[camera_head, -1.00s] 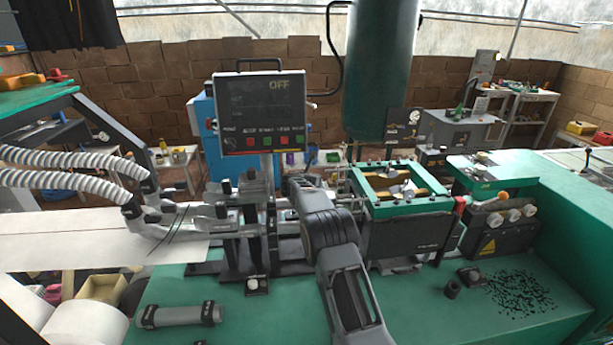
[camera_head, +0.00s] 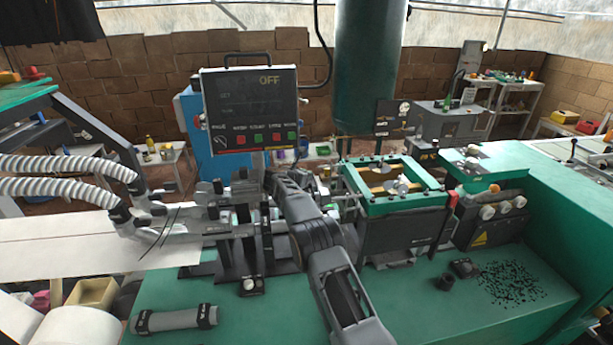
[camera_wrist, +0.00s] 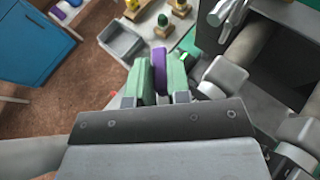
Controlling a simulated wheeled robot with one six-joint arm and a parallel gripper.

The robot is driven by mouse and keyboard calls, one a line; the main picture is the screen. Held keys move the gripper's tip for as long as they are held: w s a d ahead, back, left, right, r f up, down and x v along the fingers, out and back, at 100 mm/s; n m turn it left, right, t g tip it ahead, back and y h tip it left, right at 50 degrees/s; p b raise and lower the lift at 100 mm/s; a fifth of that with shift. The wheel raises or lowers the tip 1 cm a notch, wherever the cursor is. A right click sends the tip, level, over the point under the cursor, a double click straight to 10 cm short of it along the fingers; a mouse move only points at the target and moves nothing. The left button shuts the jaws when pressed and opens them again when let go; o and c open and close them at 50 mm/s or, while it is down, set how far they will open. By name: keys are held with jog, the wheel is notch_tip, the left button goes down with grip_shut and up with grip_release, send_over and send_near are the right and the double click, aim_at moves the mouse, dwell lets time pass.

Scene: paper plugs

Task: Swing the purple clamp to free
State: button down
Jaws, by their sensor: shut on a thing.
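The purple clamp (camera_wrist: 159,70) shows in the wrist view as an upright purple bar between the green finger pads. My gripper (camera_wrist: 160,80) is shut on it, one pad on each side. In the head view, my arm reaches forward over the bench into the machine, left of the green-framed box (camera_head: 395,205). The clamp and my fingertips are mostly hidden there behind my arm and machine parts. Which position the clamp is in cannot be told.
A control panel (camera_head: 250,110) reading OFF stands left of my arm. Metal rollers (camera_wrist: 243,50) and brackets lie close right of my gripper in the wrist view. A grey cylinder (camera_head: 175,319) lies on the green bench. A grey bin (camera_wrist: 122,40) stands beyond the gripper.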

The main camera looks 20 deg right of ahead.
jog(key=c, duration=1.1)
grip_release()
jog(key=shift+r, duration=0.15)
jog(key=shift+r, duration=0.3)
notch_tip(320, 180, up, 2)
jog(key=shift+r, duration=0.25)
jog(key=s+r+b, duration=0.2)
jog(key=s+r, duration=0.1)
jog(key=s, duration=0.1)
jog(key=s+r+b, duration=0.2)
jog(key=s+r, duration=0.1)
jog(key=s, duration=0.2)
jog(key=s+a+r+b, duration=0.1)
jog(key=s+r+b, duration=0.1)
jog(key=s, duration=0.3)
jog(key=shift+r, duration=0.8)
